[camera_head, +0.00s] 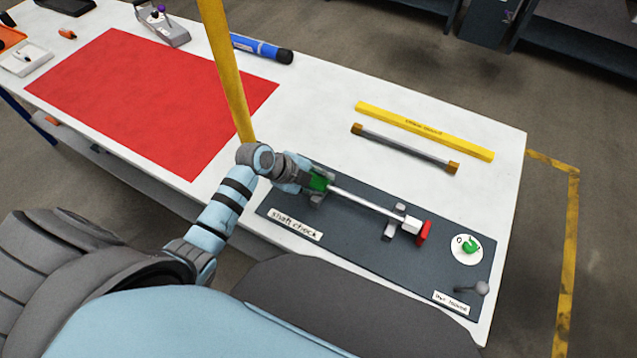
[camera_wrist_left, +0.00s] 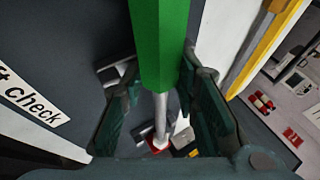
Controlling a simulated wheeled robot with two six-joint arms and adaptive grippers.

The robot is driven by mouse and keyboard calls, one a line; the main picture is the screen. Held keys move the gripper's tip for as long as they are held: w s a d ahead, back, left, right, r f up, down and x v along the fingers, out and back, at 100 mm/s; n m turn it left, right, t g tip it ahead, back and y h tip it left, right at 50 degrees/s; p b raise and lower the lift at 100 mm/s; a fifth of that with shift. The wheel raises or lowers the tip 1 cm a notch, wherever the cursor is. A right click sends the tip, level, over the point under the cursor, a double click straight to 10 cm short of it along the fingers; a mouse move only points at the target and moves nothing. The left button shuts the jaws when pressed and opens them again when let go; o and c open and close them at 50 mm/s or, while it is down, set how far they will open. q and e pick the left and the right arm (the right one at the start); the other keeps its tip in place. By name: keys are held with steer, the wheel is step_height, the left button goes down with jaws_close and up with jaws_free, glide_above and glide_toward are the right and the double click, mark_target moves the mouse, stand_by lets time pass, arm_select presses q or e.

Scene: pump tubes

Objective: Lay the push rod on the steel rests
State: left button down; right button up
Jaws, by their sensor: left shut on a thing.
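The push rod (camera_head: 362,201) is a thin silver rod with a green end, reaching along the dark shaft check board. My left gripper (camera_head: 313,184) is shut on its green end, which also shows between the fingers in the left wrist view (camera_wrist_left: 158,45). One steel rest (camera_head: 389,229) stands near the rod's far end. Another grey rest (camera_head: 318,198) is partly hidden beside my gripper. A white block (camera_head: 411,225) and a red piece (camera_head: 424,232) are at the far end. I cannot tell whether the rod touches the rests. My right gripper is not in view.
The board (camera_head: 345,228) also bears a white dial with a green knob (camera_head: 470,245) and a small lever (camera_head: 481,288). Behind are a grey bar with brown ends (camera_head: 405,148) and a yellow bar (camera_head: 425,131). A tall yellow post (camera_head: 226,65) crosses the view. The red mat (camera_head: 150,95) is clear.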

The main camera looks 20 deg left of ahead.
arm_select(q)
steer(key=shift+s+f, duration=0.55)
steer(key=shift+f, duration=0.15)
steer(key=c, duration=1.2)
jaws_free()
steer(key=shift+w+f, duration=0.15)
steer(key=shift+w, duration=0.05)
steer(key=shift+w+d, duration=0.1)
steer(key=shift+w, duration=0.05)
steer(key=shift+g, duration=0.3)
steer(key=shift+s+a, duration=0.2)
steer(key=shift+a, duration=0.05)
steer(key=shift+w+r, duration=0.15)
steer(key=shift+r, duration=0.05)
